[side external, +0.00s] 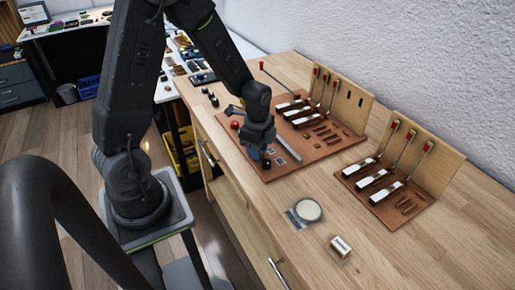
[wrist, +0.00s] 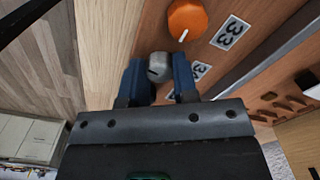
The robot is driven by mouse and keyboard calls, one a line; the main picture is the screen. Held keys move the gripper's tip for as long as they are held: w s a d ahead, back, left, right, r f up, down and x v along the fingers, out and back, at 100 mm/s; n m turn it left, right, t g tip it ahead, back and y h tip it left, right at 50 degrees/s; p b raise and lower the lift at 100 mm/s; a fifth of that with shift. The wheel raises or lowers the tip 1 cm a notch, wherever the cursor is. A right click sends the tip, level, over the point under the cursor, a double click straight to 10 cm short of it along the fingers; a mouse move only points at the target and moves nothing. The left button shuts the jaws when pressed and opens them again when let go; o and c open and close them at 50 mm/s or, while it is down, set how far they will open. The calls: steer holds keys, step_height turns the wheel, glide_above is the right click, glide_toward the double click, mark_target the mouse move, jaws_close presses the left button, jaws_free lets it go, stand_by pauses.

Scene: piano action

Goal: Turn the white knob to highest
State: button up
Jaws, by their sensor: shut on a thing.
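The white knob (wrist: 156,66), greyish-white with a dark pointer line, sits on the reddish-brown board (wrist: 150,22) in the wrist view. My gripper (wrist: 159,74) has its two blue fingers on either side of the knob and is shut on it. The pointer line lies slantwise across the knob top. In the side view my gripper (side external: 259,160) points down at the near edge of the board (side external: 262,172), and the knob is hidden there.
An orange knob (wrist: 186,18) with a white line stands close beside the white knob, by a label plate (wrist: 230,33). Piano action models (side external: 315,105) rise behind. A round dish (side external: 307,210) and small box (side external: 340,246) lie on clear bench at front.

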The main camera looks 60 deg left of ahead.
steer(key=m, duration=1.4)
stand_by(0.5)
steer(key=o, duration=0.9)
steer(key=shift+o, duration=0.2)
steer(key=shift+r, duration=0.15)
step_height(320, 180, up, 14)
